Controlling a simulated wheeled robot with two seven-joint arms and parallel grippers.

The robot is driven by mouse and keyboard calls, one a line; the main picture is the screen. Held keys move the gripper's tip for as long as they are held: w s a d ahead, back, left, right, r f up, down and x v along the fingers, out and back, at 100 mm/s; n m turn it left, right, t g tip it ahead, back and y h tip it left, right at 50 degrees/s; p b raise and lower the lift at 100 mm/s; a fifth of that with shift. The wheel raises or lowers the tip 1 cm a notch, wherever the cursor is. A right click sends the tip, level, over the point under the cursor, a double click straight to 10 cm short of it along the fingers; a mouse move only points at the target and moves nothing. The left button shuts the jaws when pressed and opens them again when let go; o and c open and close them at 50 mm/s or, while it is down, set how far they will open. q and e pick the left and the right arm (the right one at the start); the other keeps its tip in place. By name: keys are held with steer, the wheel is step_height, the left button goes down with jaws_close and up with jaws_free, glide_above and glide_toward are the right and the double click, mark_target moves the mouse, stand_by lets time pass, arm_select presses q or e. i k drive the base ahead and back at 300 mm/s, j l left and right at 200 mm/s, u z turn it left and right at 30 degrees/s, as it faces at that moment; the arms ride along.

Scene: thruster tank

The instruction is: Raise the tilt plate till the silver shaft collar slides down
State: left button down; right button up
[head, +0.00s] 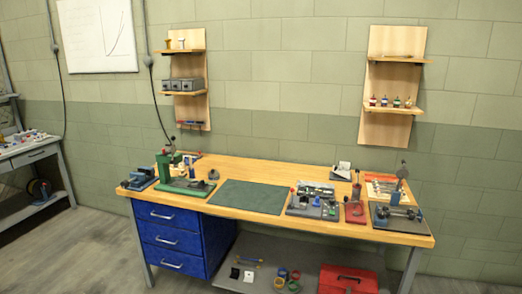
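Neither of my grippers is in the head view. The workbench (229,213) stands some distance ahead against the wall. Small devices stand on it, and I cannot tell for sure which one is the tilt plate. A green-based device (188,188) is at the left. A red-based stand (354,213) and a dark plate (398,230) carrying a rod-like device with blue parts are at the right. The silver shaft collar is too small to make out.
A green mat (250,196) lies bare mid-bench. A grey tray (313,208) of small parts is right of it. Blue drawers (170,237) and a red toolbox (347,281) are below. Wall shelves (392,107) hang above. Floor shows at left.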

mark_target(347, 174)
steer(key=i+l+z, duration=0.25)
steer(key=i, duration=0.4)
steer(key=i+l+z, duration=0.15)
steer(key=i+z, duration=0.15)
steer(key=i, duration=0.35)
steer(key=k+l, duration=0.3)
steer(key=l, duration=0.15)
